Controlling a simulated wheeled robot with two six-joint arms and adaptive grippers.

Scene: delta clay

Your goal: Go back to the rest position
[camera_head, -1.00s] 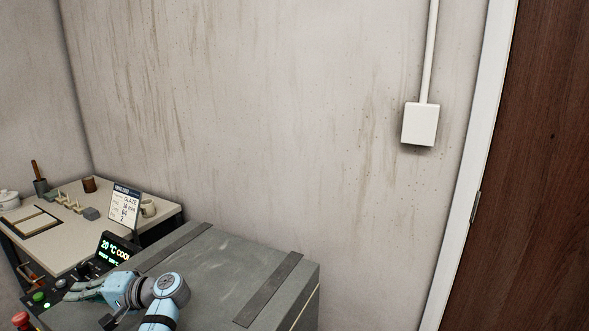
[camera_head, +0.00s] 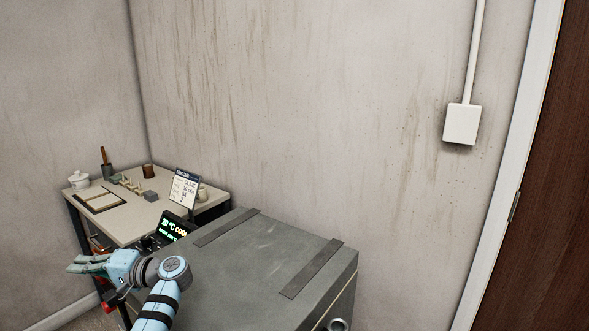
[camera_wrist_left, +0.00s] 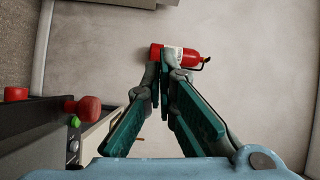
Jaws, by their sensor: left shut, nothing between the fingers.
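My left gripper (camera_head: 82,264) is at the lower left of the head view, in front of the kiln-like grey box and its control panel. Its arm comes up from the bottom edge. The left wrist view shows the same gripper (camera_wrist_left: 163,82) with its fingertips together and nothing between them. My right gripper is in neither view.
The large grey box (camera_head: 262,262) with dark straps fills the lower middle. A display (camera_head: 174,227) reads 20 °C. A worktable (camera_head: 128,225) with a card (camera_head: 184,188) stands behind at left. The wrist view shows a red extinguisher (camera_wrist_left: 190,58) and red knob (camera_wrist_left: 89,108).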

